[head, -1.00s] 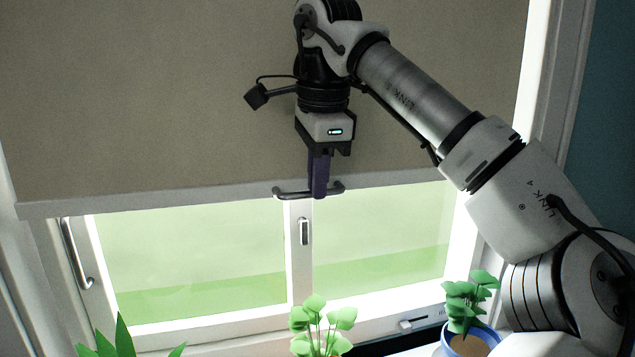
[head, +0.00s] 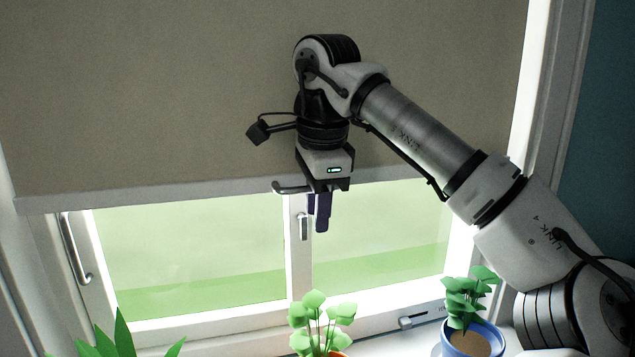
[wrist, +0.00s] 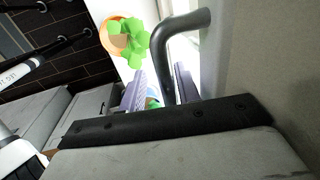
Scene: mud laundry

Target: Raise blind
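The beige blind (head: 160,95) hangs over the upper part of the window, and its pale bottom bar (head: 150,198) is above the lower panes. A grey handle (head: 289,188) sits at the middle of that bar, its right part hidden by my gripper in the head view. My gripper (head: 317,220) points down at the handle, its purple fingers reaching below it. In the wrist view, the curved handle (wrist: 186,22) runs down between the spread fingers of my gripper (wrist: 160,85). A gap shows on its left; contact on its right is unclear.
Potted plants stand along the sill: one in a blue pot (head: 470,338) at right, a leafy one (head: 322,310) at centre and a spiky one (head: 122,340) at left. A window handle (head: 303,228) is close behind the fingers. Another handle (head: 76,250) is at left.

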